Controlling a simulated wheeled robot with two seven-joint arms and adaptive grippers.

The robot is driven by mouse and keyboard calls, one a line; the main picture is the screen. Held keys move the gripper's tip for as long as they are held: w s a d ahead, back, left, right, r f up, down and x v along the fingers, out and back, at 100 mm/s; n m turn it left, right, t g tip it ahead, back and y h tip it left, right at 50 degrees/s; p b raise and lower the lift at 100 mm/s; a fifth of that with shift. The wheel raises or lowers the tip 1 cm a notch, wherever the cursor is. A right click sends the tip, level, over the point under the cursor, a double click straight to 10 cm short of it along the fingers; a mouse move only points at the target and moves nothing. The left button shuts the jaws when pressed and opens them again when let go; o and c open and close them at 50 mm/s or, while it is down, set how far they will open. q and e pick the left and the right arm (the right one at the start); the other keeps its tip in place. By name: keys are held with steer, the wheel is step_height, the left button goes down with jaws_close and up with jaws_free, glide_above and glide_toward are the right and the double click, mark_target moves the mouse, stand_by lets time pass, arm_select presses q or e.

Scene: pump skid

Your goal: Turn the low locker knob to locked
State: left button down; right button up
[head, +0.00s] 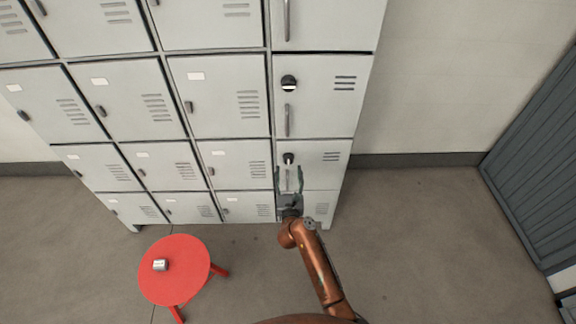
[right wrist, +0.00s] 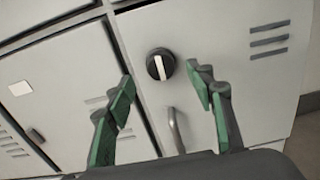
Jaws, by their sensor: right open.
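The low locker knob (head: 288,159) is a round black knob on the lower door of the right-hand locker column. In the right wrist view the knob (right wrist: 160,65) shows a white grip bar standing nearly upright, tilted slightly. My right gripper (head: 290,172) is in front of that door, just below the knob in the head view. In the right wrist view its green-padded fingers (right wrist: 164,85) are spread wide and empty, one to each side of the knob and apart from it. My left gripper is not in view.
A bar handle (right wrist: 176,130) sits below the knob on the same door. A similar upper knob (head: 288,84) is on the door above. A red stool (head: 174,272) with a small metal object (head: 160,265) stands at lower left. Open floor lies to the right.

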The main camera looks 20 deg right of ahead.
mark_target(288, 162)
steer(key=shift+b+x, duration=0.45)
steer(key=shift+x, duration=1.65)
steer(key=shift+c, duration=0.3)
steer(key=c, duration=1.1)
